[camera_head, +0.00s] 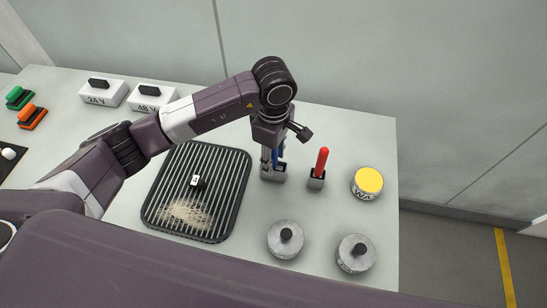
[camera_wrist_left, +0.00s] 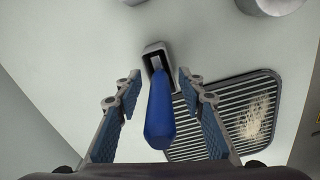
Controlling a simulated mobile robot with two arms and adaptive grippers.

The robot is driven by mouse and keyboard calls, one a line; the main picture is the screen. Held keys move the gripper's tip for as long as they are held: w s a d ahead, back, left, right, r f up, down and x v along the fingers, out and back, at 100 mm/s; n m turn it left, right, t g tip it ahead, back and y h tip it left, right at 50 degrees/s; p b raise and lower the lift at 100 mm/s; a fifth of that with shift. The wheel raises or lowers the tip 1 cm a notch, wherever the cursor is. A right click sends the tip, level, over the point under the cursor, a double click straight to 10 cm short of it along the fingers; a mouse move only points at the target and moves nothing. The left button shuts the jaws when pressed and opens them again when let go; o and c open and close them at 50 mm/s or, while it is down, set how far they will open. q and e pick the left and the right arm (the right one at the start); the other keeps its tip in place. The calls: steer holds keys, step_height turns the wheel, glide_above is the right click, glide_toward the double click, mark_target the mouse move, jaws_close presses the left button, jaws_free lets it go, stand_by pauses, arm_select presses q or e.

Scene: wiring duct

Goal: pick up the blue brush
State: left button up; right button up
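The blue brush (camera_wrist_left: 159,112) stands handle-up in a small grey holder (camera_wrist_left: 157,54); its lower end is hidden inside. In the head view, a sliver of the blue brush (camera_head: 281,149) shows beside my left gripper (camera_head: 272,163), and the holder (camera_head: 273,174) is just below. In the wrist view, my left gripper (camera_wrist_left: 160,84) is open, with one finger on each side of the blue handle. A gap shows between each fingertip and the handle. My right gripper is not in view.
A red-handled brush (camera_head: 322,161) in its own holder stands close to the right. A ribbed black tray (camera_head: 243,165) with pale debris lies to the left. A yellow-topped round weight (camera_head: 368,182) and two grey knobbed weights (camera_head: 285,251) (camera_head: 355,266) stand right and nearer.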

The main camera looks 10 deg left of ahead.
arm_select(q)
jaws_close()
stand_by(0.3)
steer(key=shift+r, duration=0.1)
step_height(320, 180, up, 8)
steer(key=b, duration=0.3)
steer(key=shift+w+r, duration=0.1)
steer(key=shift+r, duration=0.1)
step_height(320, 180, up, 11)
steer(key=b, duration=0.1)
steer(key=shift+r, duration=0.2)
